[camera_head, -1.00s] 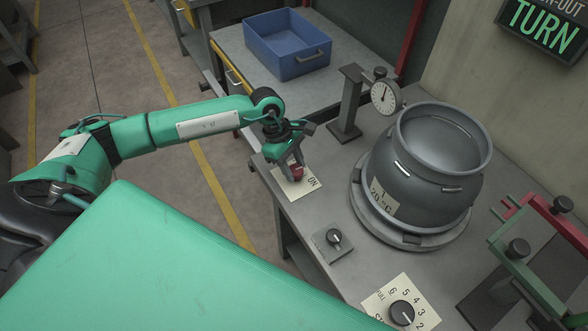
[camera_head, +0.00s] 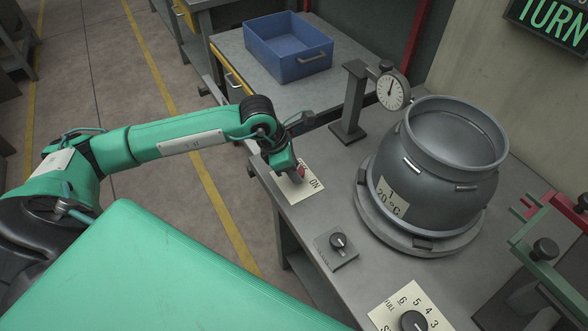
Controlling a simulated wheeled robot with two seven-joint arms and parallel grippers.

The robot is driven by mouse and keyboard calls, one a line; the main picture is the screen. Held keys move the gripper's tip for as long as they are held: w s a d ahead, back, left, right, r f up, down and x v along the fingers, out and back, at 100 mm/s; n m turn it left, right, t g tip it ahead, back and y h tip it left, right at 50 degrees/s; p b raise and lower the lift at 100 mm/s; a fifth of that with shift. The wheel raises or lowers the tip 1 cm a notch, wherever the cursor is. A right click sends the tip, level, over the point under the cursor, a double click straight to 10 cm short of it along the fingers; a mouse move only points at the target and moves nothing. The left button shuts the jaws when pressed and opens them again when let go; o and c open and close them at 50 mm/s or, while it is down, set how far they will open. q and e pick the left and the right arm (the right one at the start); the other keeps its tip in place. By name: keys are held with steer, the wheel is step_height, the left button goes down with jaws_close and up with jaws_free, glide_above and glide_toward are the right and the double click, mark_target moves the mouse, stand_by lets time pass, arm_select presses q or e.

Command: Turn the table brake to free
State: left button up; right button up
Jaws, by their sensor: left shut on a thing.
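The red brake handle (camera_head: 302,170) stands on a pale plate (camera_head: 296,190) lettered "ON" at the left edge of the workbench. My left gripper (camera_head: 298,173) is shut on this handle, coming in from the upper left. The wrist and fingers hide much of the handle and part of the plate, so I cannot read the handle's exact setting. The grey cylinder (camera_head: 440,160), marked "20 °C", sits upright on the round turntable (camera_head: 400,237) to the right. My right gripper is not in view.
A dial gauge (camera_head: 393,91) on a stand is behind the handle. A blue bin (camera_head: 288,45) is at the back. A green and red clamp frame (camera_head: 540,245) is at the right.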

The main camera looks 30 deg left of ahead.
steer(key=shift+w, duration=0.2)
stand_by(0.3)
arm_select(q)
steer(key=o, duration=1)
steer(key=shift+c, duration=0.2)
steer(key=shift+r, duration=0.1)
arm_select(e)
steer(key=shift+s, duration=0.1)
arm_select(q)
steer(key=shift+a+r, duration=0.2)
steer(key=shift+r, duration=0.1)
steer(key=b+v, duration=0.1)
steer(key=v, duration=1.2)
steer(key=shift+d+b, duration=0.2)
steer(key=shift+b, duration=0.1)
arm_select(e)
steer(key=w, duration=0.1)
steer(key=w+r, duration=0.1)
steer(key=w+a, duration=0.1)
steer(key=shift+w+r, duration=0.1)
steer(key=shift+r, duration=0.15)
arm_select(q)
steer(key=shift+s, duration=0.1)
